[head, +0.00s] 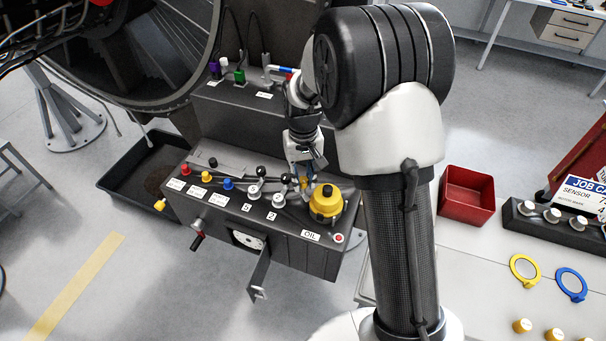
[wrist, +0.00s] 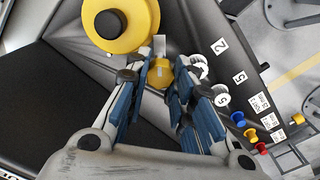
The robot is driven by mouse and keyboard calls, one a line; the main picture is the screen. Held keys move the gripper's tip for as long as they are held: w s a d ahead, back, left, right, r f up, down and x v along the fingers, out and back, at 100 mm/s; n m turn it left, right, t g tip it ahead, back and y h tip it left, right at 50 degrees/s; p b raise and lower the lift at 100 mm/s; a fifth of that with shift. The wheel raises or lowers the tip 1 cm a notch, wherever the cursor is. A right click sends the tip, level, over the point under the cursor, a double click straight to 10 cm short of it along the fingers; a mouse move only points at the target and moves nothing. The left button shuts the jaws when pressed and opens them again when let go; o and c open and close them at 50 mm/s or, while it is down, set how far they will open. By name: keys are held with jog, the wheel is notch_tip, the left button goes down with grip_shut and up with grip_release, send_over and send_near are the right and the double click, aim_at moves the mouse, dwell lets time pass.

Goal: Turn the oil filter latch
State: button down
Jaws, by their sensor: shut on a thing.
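The oil filter housing (head: 326,203) is a round yellow cap with a black centre, on top of the dark console by the OIL label; it also shows at the top of the wrist view (wrist: 108,20). A small yellow latch piece (wrist: 160,74) with a pale tab sits beside the cap. My gripper (wrist: 163,90) is shut on this latch, with the blue-padded fingers on both sides of it. In the head view my gripper (head: 303,178) points down just left of the cap, and the fingers partly hide the latch.
Red, yellow and blue knobs (head: 206,177) and black-balled levers (head: 260,172) stand left of the gripper on the console (head: 295,241). An open door (head: 260,273) hangs at its front. A red bin (head: 467,195) and a white table (head: 470,290) lie right.

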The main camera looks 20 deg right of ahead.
aim_at(303, 180)
jog(key=n, duration=0.4)
jog(key=shift+n+p, duration=0.3)
jog(key=shift+p, duration=0.05)
jog(key=shift+n, duration=1.7)
jog(key=c, duration=1.4)
grip_release()
jog(key=shift+o, duration=0.2)
notch_tip(303, 180, up, 12)
